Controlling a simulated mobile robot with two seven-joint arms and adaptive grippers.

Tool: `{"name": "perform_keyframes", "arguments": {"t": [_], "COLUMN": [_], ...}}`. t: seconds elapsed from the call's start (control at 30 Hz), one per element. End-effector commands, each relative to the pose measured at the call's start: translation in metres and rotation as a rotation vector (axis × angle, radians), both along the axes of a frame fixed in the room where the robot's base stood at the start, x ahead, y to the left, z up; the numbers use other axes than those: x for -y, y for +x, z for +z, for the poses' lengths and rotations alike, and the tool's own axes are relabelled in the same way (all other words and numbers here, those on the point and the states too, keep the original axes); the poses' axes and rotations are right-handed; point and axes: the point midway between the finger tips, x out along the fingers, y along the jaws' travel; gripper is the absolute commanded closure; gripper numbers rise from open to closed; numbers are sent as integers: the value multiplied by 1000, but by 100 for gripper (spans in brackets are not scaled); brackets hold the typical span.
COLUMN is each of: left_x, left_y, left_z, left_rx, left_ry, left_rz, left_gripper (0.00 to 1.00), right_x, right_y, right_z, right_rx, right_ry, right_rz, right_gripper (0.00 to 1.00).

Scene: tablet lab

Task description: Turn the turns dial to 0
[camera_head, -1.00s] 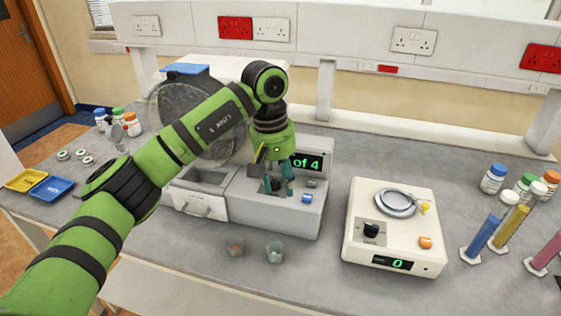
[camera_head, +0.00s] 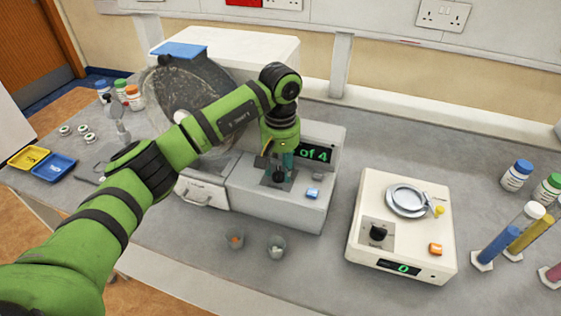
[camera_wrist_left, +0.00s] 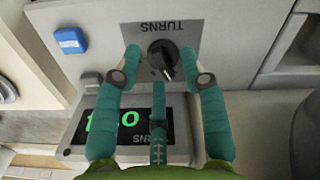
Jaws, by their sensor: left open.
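The turns dial (camera_head: 278,176) is a black knob on the grey front panel of the tablet machine. In the left wrist view the dial (camera_wrist_left: 163,57) sits below an upside-down "TURNS" label, its white pointer mark aimed toward the lower right of the picture. My left gripper (camera_head: 281,165) is over the panel, its teal fingers open on either side of the dial. In the left wrist view the gripper (camera_wrist_left: 160,62) shows a gap between each fingertip and the dial. My right gripper is not in view.
A blue button (camera_head: 313,193) is beside the dial on the same panel. A white balance (camera_head: 360,215) with a pan and its own black knob stands to the right. Two small beakers (camera_head: 276,246) stand in front. Bottles and cylinders are at far right.

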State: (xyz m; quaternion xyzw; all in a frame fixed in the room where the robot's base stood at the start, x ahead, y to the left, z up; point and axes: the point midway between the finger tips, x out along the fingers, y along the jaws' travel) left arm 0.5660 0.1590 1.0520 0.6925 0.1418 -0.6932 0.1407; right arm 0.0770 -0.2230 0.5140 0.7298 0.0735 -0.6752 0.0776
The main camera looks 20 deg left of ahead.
Motion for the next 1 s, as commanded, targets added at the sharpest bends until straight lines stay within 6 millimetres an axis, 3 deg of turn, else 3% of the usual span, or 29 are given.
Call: {"name": "perform_keyframes", "arguments": {"t": [0.1,0.2,0.27,0.3,0.33,0.63,1.0], "left_x": [0,0,0,0,0,0,-1], "left_y": [0,0,0,0,0,0,1], "left_z": [-1,-1,-1,-1,-1,-1,-4], "left_rx": [0,0,0,0,0,0,2], "left_ry": [-1,-1,-1,-1,-1,-1,0], "left_rz": [0,0,0,0,0,8,173], "left_gripper": [57,57,78,94,100,100,100], "right_x": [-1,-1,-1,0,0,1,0], "right_y": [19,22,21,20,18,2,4], "right_z": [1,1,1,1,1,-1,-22], "right_rx": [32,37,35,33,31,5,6], "right_ry": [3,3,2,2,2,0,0], "right_rz": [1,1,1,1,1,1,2], "right_gripper": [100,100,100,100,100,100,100]}}
